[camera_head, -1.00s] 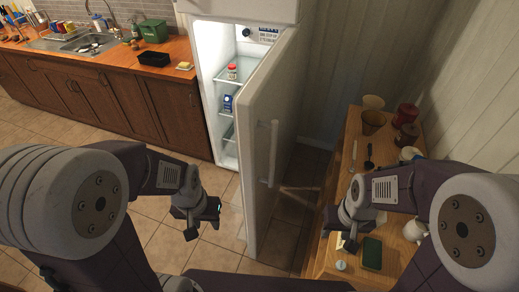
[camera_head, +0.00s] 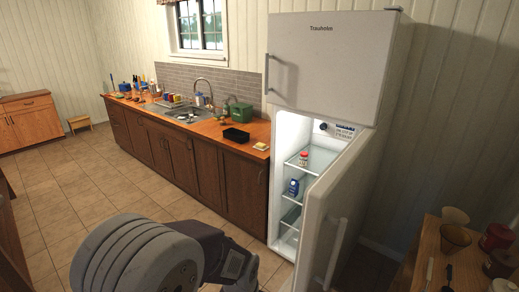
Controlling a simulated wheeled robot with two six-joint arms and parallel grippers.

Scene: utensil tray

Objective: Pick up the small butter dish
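A small pale yellow item on a light base (camera_head: 261,146), which looks like the small butter dish, sits on the wooden counter at its right end, near the fridge. It is small in the picture, so its details are hard to tell. My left arm shows at the bottom, but its gripper is below the picture edge. My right arm and gripper are out of view. Neither gripper is seen near the dish.
The fridge (camera_head: 333,68) stands right of the counter (camera_head: 190,128), its lower door (camera_head: 340,215) open towards me. A wooden table (camera_head: 428,250) is at lower right. Floor at left is clear.

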